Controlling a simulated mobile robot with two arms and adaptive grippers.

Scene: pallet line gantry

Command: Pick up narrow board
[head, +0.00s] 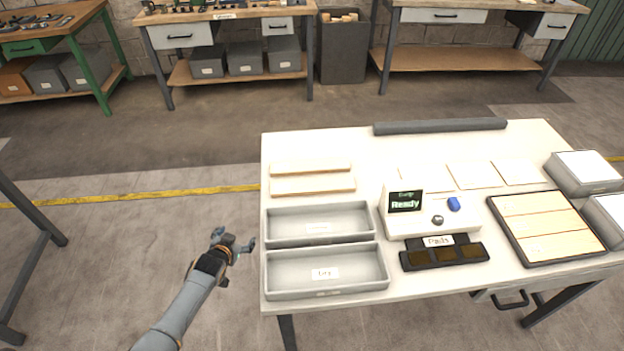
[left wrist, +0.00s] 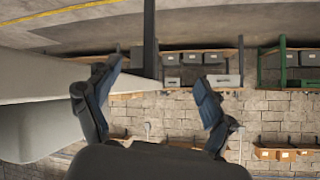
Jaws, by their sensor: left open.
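Two thin pale wooden boards lie side by side at the table's back left: a far board (head: 311,168) and a near board (head: 313,186). The far one looks slightly narrower. Three wider boards (head: 540,224) lie in a dark-rimmed tray at the right. My left gripper (head: 234,239) is open and empty, off the table's left edge, left of the grey bins and apart from the boards. In the left wrist view its two spread fingers (left wrist: 155,90) have nothing between them. No board can be made out there. My right gripper is out of view.
Two grey bins (head: 268,259) stand at the white table's (head: 283,143) front left. A display unit reading "Ready" (head: 405,201), a dark pads holder (head: 410,266) and a dark bar (head: 440,127) are also on it.

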